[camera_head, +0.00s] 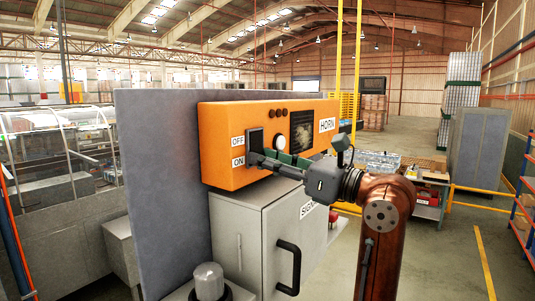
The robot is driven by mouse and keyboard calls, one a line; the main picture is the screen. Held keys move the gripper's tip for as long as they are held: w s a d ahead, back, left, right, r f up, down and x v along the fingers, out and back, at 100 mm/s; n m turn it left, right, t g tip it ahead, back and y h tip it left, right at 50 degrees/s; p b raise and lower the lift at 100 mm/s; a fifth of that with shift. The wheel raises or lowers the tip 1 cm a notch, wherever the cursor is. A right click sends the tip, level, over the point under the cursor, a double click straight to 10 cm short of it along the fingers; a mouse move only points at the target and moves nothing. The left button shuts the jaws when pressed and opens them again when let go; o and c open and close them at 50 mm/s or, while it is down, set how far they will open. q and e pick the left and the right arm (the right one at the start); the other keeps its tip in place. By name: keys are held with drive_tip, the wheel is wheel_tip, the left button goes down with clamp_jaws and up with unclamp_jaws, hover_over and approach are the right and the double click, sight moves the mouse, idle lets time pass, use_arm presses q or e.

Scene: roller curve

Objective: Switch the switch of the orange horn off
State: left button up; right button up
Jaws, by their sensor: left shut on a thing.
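The orange horn box (222,118) is mounted on the grey panel, with a "HORN" label at its right. Its dark switch (254,137) is at the left of the front face, beside the "OFF" label above and the "ON" label below. My left gripper (254,157) reaches across the front of the box from the right. Its fingertips are at the lower part of the switch, level with "ON", and are shut on it. They hide the lever, so its exact tilt cannot be told. My right gripper is not in view.
A grey cabinet (255,235) with a black handle (288,268) is right below the horn box. A grey panel (160,190) stands behind both. A round grey knob (208,281) is at the bottom. Open floor lies at the right.

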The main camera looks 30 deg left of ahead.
use_arm(q)
drive_tip(key=o, duration=1.2)
drive_tip(key=shift+c, duration=0.2)
drive_tip(key=shift+d, duration=0.55)
drive_tip(key=d+f, duration=0.1)
drive_tip(key=d, duration=1)
drive_tip(key=shift+s+f, duration=0.3)
drive_tip(key=shift+s, duration=0.15)
